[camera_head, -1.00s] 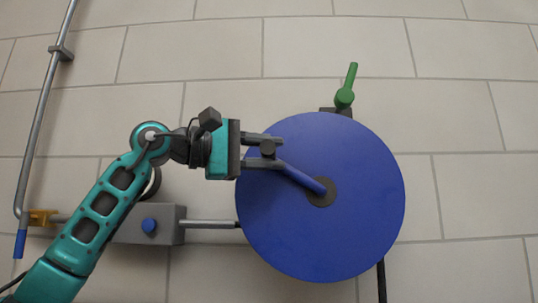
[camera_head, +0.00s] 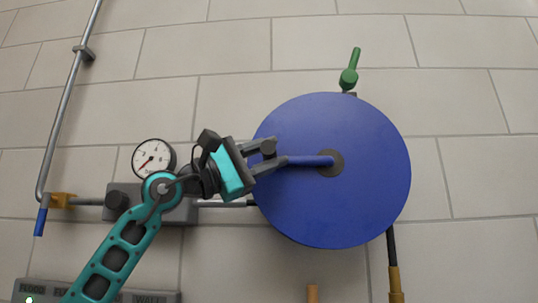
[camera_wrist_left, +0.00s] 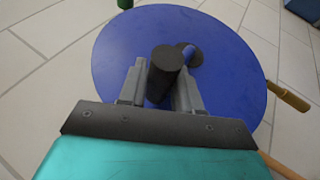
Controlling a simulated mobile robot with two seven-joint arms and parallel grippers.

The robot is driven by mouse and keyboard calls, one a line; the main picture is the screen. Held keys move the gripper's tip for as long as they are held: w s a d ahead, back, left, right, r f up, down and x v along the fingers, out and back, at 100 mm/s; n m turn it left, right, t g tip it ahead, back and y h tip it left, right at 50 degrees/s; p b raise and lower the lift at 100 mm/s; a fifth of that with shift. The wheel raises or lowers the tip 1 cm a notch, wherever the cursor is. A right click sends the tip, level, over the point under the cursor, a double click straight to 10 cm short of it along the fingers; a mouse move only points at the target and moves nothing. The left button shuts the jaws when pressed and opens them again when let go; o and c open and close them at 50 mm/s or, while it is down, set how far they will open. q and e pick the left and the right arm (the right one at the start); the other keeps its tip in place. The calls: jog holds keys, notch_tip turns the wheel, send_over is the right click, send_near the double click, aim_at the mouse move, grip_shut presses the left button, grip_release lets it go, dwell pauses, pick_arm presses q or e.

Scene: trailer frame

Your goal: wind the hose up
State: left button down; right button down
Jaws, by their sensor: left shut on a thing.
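A large blue hose reel (camera_head: 365,205) is on the tiled wall. Its blue crank arm (camera_head: 308,160) runs left from a dark hub (camera_head: 331,163), nearly level, to a dark crank knob (camera_head: 268,147). My left gripper (camera_head: 265,157) is shut on this knob. In the left wrist view the knob (camera_wrist_left: 164,70) stands between the fingers, in front of the reel disc (camera_wrist_left: 120,55). A short black hose end (camera_head: 391,245) with a brass nozzle (camera_head: 396,283) hangs below the reel's right side. Any hose on the drum is hidden behind the disc. My right gripper is not in view.
A green-handled valve (camera_head: 349,75) sits just above the reel. Left of it are a pressure gauge (camera_head: 153,158), a grey box (camera_head: 118,196), and a vertical pipe (camera_head: 68,105) with a blue-ended lever (camera_head: 40,222). A labelled panel (camera_head: 40,290) is at lower left. The wall right of the reel is clear.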

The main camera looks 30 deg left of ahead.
pick_arm(q)
jog(key=shift+w+d+f, duration=0.1)
jog(key=shift+f, duration=0.2)
jog(key=c, duration=0.9)
grip_release()
jog(key=shift+o, duration=0.2)
jog(key=shift+r, duration=0.1)
jog(key=b+v, duration=0.3)
jog(key=v, duration=1)
jog(key=shift+r, duration=0.1)
